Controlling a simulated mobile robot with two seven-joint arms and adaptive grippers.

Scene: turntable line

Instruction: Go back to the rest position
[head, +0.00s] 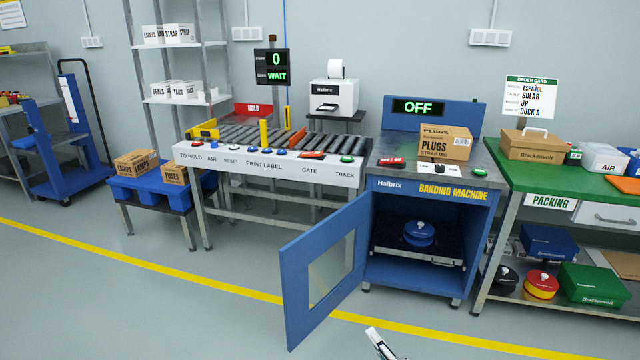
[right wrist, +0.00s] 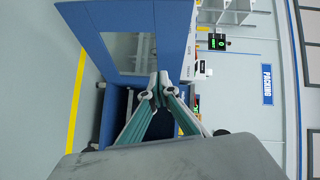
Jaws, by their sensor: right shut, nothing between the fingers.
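My right gripper (head: 379,343) shows at the bottom edge of the head view, in front of the banding machine (head: 440,189) and to the right of its open blue door (head: 326,268). In the right wrist view my right gripper (right wrist: 154,88) has its fingertips together and nothing between them. The open door (right wrist: 143,30) with its window lies beyond the fingers there. My left gripper is in neither view. Inside the open cabinet a blue round coil (head: 419,234) rests on a dark tray.
A PLUGS carton (head: 446,142) sits on the machine top; its display reads OFF. A roller conveyor (head: 290,137) stands left of it, the green packing table (head: 560,178) right. A blue stand (head: 150,190) bears cartons. The floor (head: 150,300) at front left is clear.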

